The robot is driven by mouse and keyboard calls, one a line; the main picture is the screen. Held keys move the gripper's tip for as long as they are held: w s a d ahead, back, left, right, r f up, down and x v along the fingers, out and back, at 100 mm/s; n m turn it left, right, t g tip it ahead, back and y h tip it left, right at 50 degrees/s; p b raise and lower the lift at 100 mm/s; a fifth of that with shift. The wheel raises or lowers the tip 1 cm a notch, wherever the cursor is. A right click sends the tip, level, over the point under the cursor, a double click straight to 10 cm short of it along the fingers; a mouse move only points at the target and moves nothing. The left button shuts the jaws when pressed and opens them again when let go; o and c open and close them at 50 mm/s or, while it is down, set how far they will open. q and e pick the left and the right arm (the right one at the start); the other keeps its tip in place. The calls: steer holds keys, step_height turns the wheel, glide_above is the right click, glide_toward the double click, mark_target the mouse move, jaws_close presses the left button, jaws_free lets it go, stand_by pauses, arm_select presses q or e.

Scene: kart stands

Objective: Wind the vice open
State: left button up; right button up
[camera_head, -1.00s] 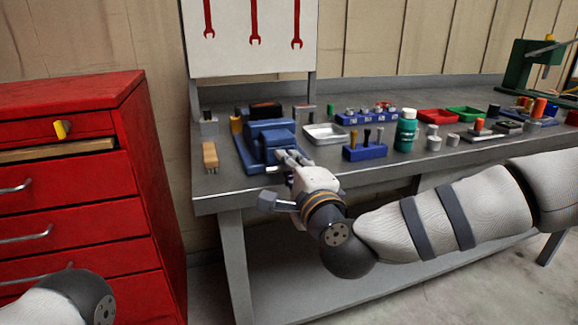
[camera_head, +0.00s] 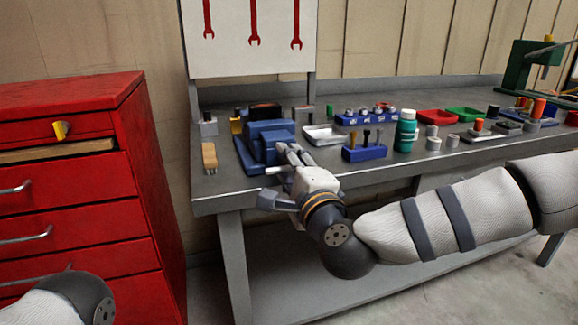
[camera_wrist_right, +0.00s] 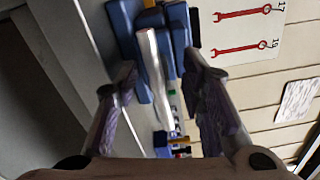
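The blue vice (camera_head: 265,138) stands on the bench near its left front edge. A pale bar, apparently its handle (camera_head: 275,170), shows beside my right fingers. My right gripper (camera_head: 287,150) is at the front right of the vice. In the right wrist view the silver handle bar (camera_wrist_right: 152,72) lies between the two fingers, with visible space on both sides. The right gripper (camera_wrist_right: 163,85) is open there, and the blue vice (camera_wrist_right: 125,25) is beyond. I cannot tell whether a finger touches the bar. Only part of my left arm shows at lower left; its gripper is out of view.
A blue tool holder (camera_head: 365,152), a metal tray (camera_head: 323,136) and a green bottle (camera_head: 405,132) stand to the right. A red cabinet (camera_head: 90,200) is at the left, with a floor gap before the bench.

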steer(key=v, duration=1.2)
steer(key=s+d+f+n+g+p, duration=0.15)
steer(key=s+f+n+g, duration=0.35)
steer(key=s+f, duration=0.55)
steer(key=s+f+n+g+p, duration=0.2)
steer(key=s+f+n+g, duration=0.35)
steer(key=f, duration=0.75)
arm_select(q)
steer(key=w+r+t+p, duration=0.2)
steer(key=w+r, duration=0.4)
steer(key=shift+r, duration=0.25)
arm_select(e)
steer(key=s+d+f+n+g+h, duration=0.2)
steer(key=s+d, duration=0.3)
steer(key=s, duration=0.4)
steer(key=s+d+f+n+g+h, duration=0.1)
steer(key=s+d+g, duration=0.3)
steer(key=s, duration=0.5)
steer(key=s+d+f+n+g+h, duration=0.2)
steer(key=s+d+f+n+g, duration=0.1)
steer(key=s+d, duration=0.5)
steer(key=shift+s+f+h, duration=0.3)
steer(key=shift+s+f, duration=0.2)
steer(key=shift+f, duration=0.05)
